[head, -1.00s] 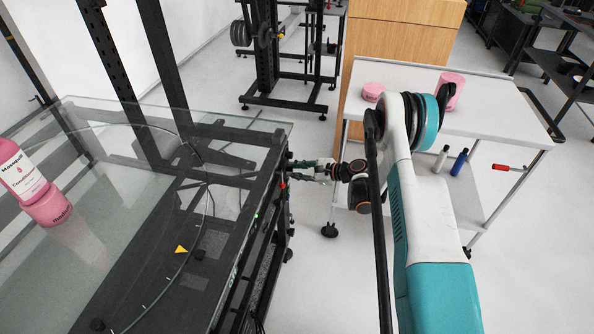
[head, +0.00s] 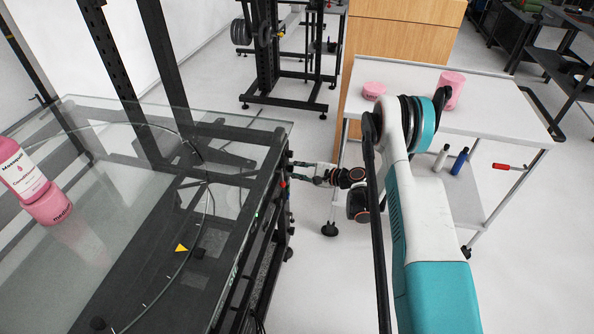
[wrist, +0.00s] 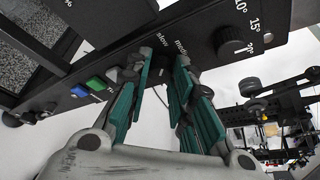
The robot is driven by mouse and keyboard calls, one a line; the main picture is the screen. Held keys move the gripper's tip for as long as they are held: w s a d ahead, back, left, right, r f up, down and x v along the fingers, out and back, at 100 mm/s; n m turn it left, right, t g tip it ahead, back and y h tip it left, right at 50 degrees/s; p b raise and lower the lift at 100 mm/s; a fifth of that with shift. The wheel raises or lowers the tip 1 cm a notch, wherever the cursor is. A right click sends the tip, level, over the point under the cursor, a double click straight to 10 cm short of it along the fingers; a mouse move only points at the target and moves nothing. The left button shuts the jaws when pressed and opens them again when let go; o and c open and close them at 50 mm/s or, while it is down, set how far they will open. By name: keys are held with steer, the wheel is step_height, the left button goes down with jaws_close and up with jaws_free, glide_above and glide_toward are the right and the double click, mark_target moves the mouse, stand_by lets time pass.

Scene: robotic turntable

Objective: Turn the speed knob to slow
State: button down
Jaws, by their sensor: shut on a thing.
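The dark control panel (wrist: 205,22) runs along the turntable frame, with "slow" and "medium" labels beside my fingertips in the wrist view. My gripper (wrist: 165,55) has its teal-padded fingers on either side of the spot by those labels, shut on the speed knob. The knob is mostly hidden between the fingers, so I cannot read its pointer. In the head view my gripper (head: 296,166) reaches the turntable's right side, and the knob is too small to make out there.
Another round knob (wrist: 228,40) with degree marks sits right of my fingers. The glass turntable top (head: 130,240) carries a pink bottle (head: 35,185). A white trolley (head: 500,110) stands behind my arm.

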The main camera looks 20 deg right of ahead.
steer(key=c, duration=1.4)
jaws_free()
steer(key=s+d+r+m+g+y+p, duration=0.2)
steer(key=s+d+r+m+g+p, duration=0.3)
steer(key=d, duration=0.6)
steer(key=s+a+r+n+h+p, duration=0.2)
steer(key=r+n, duration=0.1)
steer(key=r, duration=0.9)
steer(key=s+a+r+n+h+p, duration=0.2)
steer(key=a+r+n+h, duration=0.1)
steer(key=r, duration=1)
steer(key=shift+s+a+r+g+h, duration=0.2)
steer(key=shift+g+h, duration=0.1)
steer(key=shift+g, duration=0.1)
